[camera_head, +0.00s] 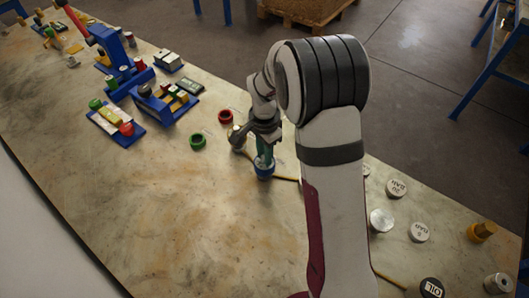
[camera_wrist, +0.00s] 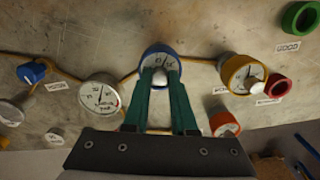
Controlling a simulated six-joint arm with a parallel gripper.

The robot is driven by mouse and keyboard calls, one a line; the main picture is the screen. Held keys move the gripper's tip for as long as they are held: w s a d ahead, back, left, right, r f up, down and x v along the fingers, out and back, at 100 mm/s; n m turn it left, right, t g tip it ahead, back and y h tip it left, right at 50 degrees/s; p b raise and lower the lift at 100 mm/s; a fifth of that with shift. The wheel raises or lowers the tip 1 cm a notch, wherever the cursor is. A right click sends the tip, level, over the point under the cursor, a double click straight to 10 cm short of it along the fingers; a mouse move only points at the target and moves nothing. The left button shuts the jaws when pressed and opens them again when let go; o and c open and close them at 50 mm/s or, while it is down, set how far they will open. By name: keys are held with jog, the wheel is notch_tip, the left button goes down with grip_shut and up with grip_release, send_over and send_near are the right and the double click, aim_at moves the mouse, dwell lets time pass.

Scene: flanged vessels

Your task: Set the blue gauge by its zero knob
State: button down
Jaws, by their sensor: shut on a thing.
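The blue gauge (camera_wrist: 147,55) has a blue rim and a white dial, and stands at the top middle of the wrist view. It also shows in the head view (camera_head: 264,170) as a blue ring below my gripper. A pale round knob (camera_wrist: 160,77) sits at its front, between my fingertips. My gripper (camera_wrist: 166,82) has green fingers and is shut on this knob. In the head view my gripper (camera_head: 264,156) points down at the gauge. The fingers and knob cover part of the dial, so its needle is hard to read.
A white gauge (camera_wrist: 100,93) stands left of the blue one, and a yellow gauge (camera_wrist: 241,73) stands right. A red ring (camera_wrist: 278,86), an orange-red gauge (camera_wrist: 224,123) and a green ring (camera_wrist: 300,18) are further right. A yellow cable (camera_wrist: 60,72) runs across the table.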

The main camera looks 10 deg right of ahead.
jog(key=c, duration=0.7)
grip_release()
notch_tip(320, 180, up, 16)
jog(key=shift+f, duration=0.1)
jog(key=s+f+n+y, duration=0.1)
jog(key=s+n, duration=0.5)
jog(key=s, duration=2.2)
jog(key=shift+a+f+y, duration=0.25)
jog(key=shift+a+y, duration=0.1)
jog(key=shift+y, duration=0.05)
